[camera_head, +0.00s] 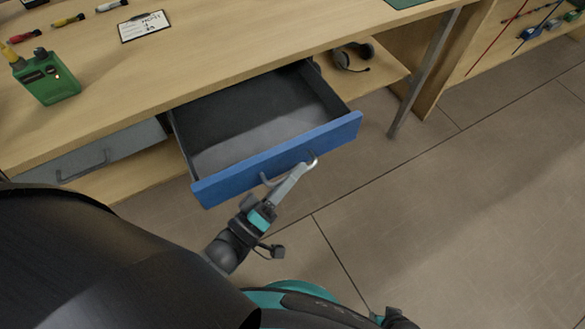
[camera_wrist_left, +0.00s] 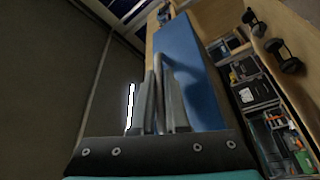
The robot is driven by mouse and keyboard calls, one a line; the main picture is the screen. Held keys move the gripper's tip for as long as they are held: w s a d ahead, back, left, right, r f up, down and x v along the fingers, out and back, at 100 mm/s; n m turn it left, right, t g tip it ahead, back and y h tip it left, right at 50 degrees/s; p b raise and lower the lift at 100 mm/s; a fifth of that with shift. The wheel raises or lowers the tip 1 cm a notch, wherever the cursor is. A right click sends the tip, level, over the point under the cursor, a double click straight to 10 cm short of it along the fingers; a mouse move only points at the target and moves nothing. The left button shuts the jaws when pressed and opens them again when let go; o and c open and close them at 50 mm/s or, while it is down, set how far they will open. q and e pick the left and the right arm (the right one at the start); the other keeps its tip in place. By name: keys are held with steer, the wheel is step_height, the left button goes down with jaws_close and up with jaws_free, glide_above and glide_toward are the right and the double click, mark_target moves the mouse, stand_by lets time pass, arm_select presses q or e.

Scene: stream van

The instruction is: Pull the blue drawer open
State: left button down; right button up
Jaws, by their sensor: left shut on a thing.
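The blue drawer (camera_head: 280,157) is pulled well out from under the wooden desk, and its dark interior is empty. Its blue front also fills the middle of the left wrist view (camera_wrist_left: 188,70). My left gripper (camera_head: 290,180) is at the front of the drawer, shut on its grey bar handle (camera_head: 313,160). In the left wrist view the handle (camera_wrist_left: 160,65) runs between the two fingers (camera_wrist_left: 160,112). My right gripper does not clearly show.
The wooden desk top (camera_head: 230,50) holds a green device (camera_head: 46,78), a clipboard (camera_head: 144,26) and several markers. A grey drawer (camera_head: 90,155) is at the left. A headset (camera_head: 350,57) lies on a shelf behind. A metal leg (camera_head: 424,75) stands at the right. The floor in front is clear.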

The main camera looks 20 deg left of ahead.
arm_select(q)
steer(key=c, duration=0.9)
jaws_free()
steer(key=v, duration=1.5)
steer(key=shift+s, duration=0.2)
arm_select(e)
steer(key=shift+s+d+f, duration=0.2)
steer(key=shift+d, duration=0.1)
steer(key=shift+s, duration=0.2)
arm_select(q)
steer(key=shift+w+f, duration=0.1)
